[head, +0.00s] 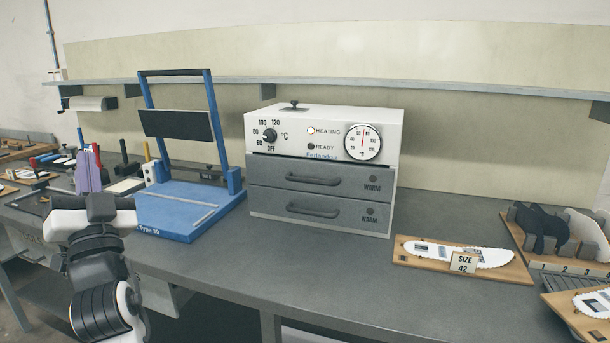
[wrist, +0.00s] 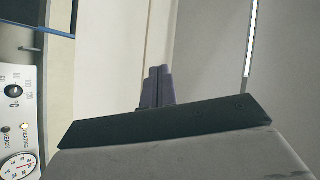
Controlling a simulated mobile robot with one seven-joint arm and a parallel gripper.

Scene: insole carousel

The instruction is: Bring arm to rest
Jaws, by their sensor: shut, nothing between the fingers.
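My gripper (wrist: 158,72) shows in the wrist view with its two dark fingers side by side, touching, and nothing between them. Behind the fingertips is only plain pale wall. In the head view my arm rises at the lower left, bent, in front of the bench's left part and left of the blue press frame (head: 183,209). The arm appears apart from the press and the heater.
The white heater (head: 222,130) with two shut grey drawers (head: 318,182) stands mid-bench. Right of it are a SIZE 42 board (head: 405,256) with a white insole and a numbered rack (head: 520,236). Tools crowd the left. The bench front centre (head: 270,275) is clear.

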